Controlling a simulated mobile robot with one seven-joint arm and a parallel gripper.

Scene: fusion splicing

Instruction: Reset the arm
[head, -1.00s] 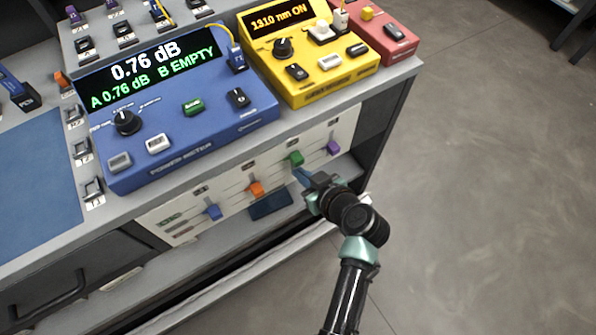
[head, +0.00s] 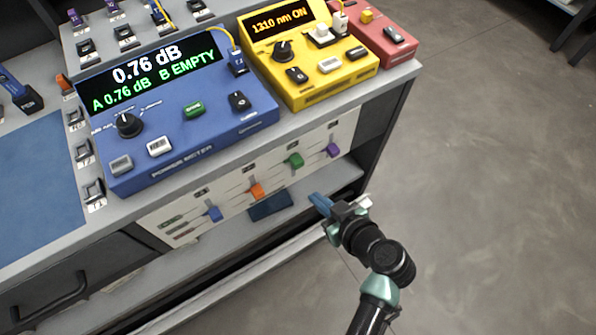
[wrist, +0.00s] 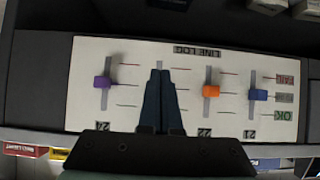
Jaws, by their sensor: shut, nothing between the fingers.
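My gripper (head: 319,201) is shut and empty, with blue fingers, in front of the bench's lower shelf in the head view. In the wrist view its shut fingers (wrist: 160,100) point at the white line log panel (wrist: 130,52) and cover one slider. The panel also shows in the head view (head: 235,178). It carries a blue slider (head: 214,213), an orange slider (head: 257,191), a green slider (head: 295,160) and a purple slider (head: 333,150). My fingers are apart from the green slider in the head view.
The blue power meter (head: 175,115) reads 0.76 dB, B EMPTY. The yellow source (head: 315,75) reads 1310 nm ON. A red box (head: 388,40) stands at the right end. A drawer handle (head: 50,300) is lower left. Floor (head: 480,180) on the right is clear.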

